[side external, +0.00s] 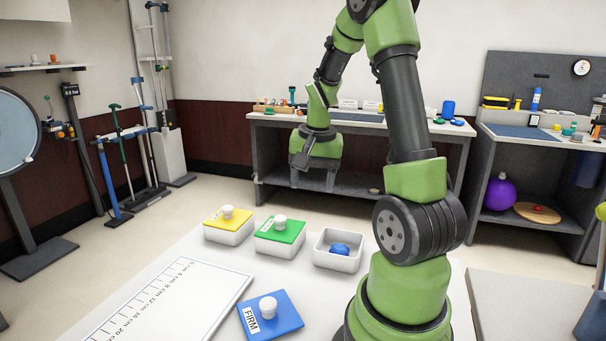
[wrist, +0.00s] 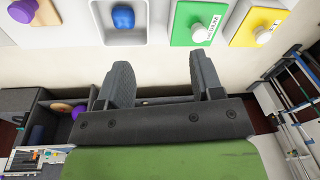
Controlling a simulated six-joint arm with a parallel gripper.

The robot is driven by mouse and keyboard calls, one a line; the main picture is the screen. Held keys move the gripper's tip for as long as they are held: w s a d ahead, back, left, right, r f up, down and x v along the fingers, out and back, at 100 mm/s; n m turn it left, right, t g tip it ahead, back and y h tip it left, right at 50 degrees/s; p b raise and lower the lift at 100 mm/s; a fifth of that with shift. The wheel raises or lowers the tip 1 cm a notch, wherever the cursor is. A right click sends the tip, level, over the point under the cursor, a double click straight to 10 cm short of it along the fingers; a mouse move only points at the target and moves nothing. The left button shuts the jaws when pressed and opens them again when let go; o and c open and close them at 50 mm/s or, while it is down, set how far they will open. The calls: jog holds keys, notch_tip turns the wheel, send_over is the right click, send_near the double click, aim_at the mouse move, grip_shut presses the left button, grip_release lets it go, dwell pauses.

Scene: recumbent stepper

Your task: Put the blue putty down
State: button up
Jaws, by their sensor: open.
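The blue putty (side external: 340,249) lies inside an open white tub (side external: 337,265) on the light table. The wrist view also shows the putty (wrist: 123,17) resting in the tub. My gripper (side external: 314,184) is open and empty, raised above and beyond the row of tubs, apart from the putty. Its two fingers (wrist: 160,66) are spread in the wrist view, with nothing between them. A blue lid (side external: 285,321) marked FIRM, with a white knob, lies flat on the table in front of the tubs.
Left of the open tub stand a green-lidded tub (side external: 280,232) and a yellow-lidded tub (side external: 228,219). A ruler board (side external: 170,300) lies at the front left. A bench (side external: 260,150) stands behind.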

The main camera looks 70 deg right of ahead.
jog(key=w+a+r+n+t, duration=0.2)
jog(key=a+r+n, duration=0.3)
jog(key=a, duration=0.4)
jog(key=s+a+r+n+t+y, duration=0.1)
jog(key=s+a+r+n+t, duration=0.1)
jog(key=a, duration=0.5)
jog(key=s+a+r+n+t+y, duration=0.2)
jog(key=s+a+r+n, duration=0.2)
jog(key=a, duration=0.3)
jog(key=shift+s+a+r, duration=0.15)
jog(key=shift+a+r, duration=0.15)
jog(key=shift+a, duration=0.05)
